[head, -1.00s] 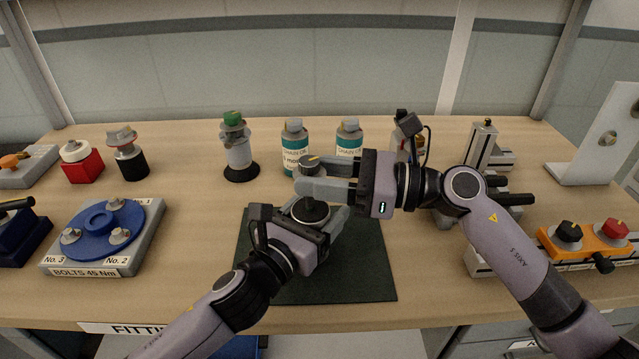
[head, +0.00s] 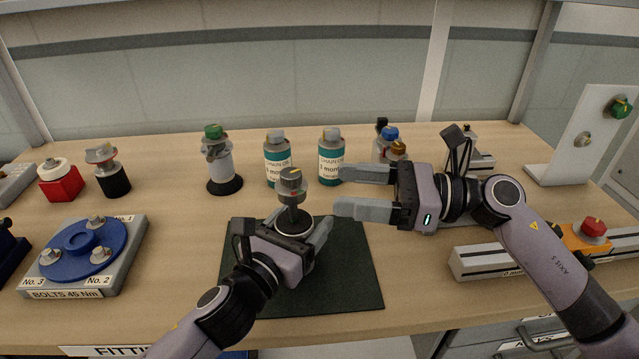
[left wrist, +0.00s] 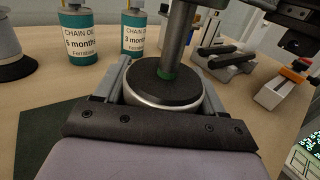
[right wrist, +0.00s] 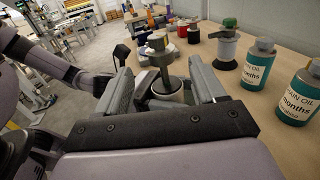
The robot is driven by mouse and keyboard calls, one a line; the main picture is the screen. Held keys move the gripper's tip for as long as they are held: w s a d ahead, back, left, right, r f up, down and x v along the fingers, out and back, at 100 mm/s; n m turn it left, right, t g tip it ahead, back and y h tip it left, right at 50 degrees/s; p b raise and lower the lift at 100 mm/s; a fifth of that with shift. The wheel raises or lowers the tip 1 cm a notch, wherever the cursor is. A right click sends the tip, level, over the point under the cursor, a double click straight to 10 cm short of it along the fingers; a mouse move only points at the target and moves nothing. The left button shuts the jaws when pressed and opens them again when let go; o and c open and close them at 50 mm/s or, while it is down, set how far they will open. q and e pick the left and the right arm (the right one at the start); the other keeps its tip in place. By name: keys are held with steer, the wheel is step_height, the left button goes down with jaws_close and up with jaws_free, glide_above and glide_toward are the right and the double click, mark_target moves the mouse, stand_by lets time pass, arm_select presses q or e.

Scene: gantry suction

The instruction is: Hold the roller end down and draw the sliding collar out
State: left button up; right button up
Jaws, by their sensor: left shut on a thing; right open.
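The roller piece stands upright on the dark green mat (head: 345,275). It has a round black-topped base (left wrist: 165,90), a grey stem (left wrist: 178,40) with a green band at its foot, and a grey collar head (head: 292,180) on top. My left gripper (head: 296,224) is shut on the base, one finger on each side. My right gripper (head: 340,190) is open and empty, to the right of the stem and head, apart from them. In the right wrist view the head (right wrist: 157,42) and stem show beyond the spread fingers.
Two chain oil bottles (head: 277,160) (head: 331,157) stand just behind the piece. A green-capped grey device (head: 221,165) is back left. A blue bolt disc (head: 85,245) sits at left. A rail (head: 490,262) and an orange box with a red knob (head: 590,235) are at right.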

arm_select(q)
steer(key=shift+f, duration=0.15)
arm_select(e)
steer(key=v, duration=0.4)
steer(key=shift+d, duration=0.2)
arm_select(q)
steer(key=o, duration=1.8)
